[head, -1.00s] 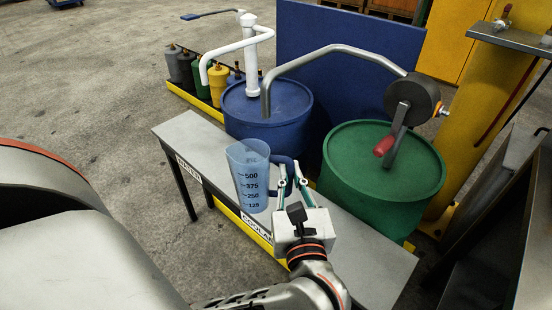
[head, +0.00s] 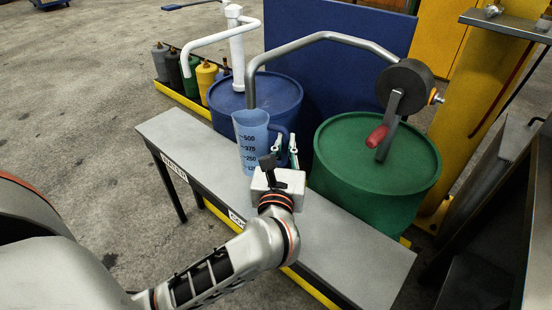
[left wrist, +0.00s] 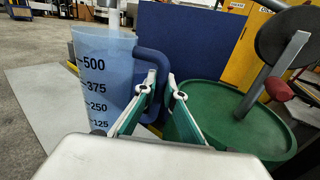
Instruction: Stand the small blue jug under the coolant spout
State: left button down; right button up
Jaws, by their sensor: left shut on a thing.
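The small blue jug (head: 250,146) is a translucent measuring jug with black marks, upright over the bench (head: 335,240). My left gripper (head: 284,152) is shut on its dark blue handle, from the right side. The left wrist view shows the jug (left wrist: 103,78) and the fingers (left wrist: 152,103) at the handle (left wrist: 152,62). The grey metal coolant spout (head: 250,92) comes from the crank pump, and its downturned end appears just above the jug's mouth. I cannot tell whether the jug's base touches the bench. My right gripper is not in view.
A white spout (head: 186,62) hangs over the bench's left end, above the WATER label (head: 174,168). A blue drum (head: 272,98) and a green drum (head: 400,165) with a red-handled crank (head: 378,136) stand behind the bench. The bench's left and right parts are clear.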

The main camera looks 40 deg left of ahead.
aim_at(285, 165)
pick_arm(q)
notch_tip(285, 165, down, 2)
notch_tip(285, 165, down, 4)
jog(key=shift+f+b, duration=0.1)
jog(key=shift+b, duration=0.8)
jog(key=shift+f, duration=0.25)
jog(key=shift+r, duration=0.2)
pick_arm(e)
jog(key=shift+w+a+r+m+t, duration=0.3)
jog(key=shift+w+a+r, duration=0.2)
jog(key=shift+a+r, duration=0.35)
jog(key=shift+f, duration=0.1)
pick_arm(q)
jog(key=shift+f, duration=0.2)
jog(key=c, duration=2.1)
grip_release()
jog(key=shift+c, duration=0.2)
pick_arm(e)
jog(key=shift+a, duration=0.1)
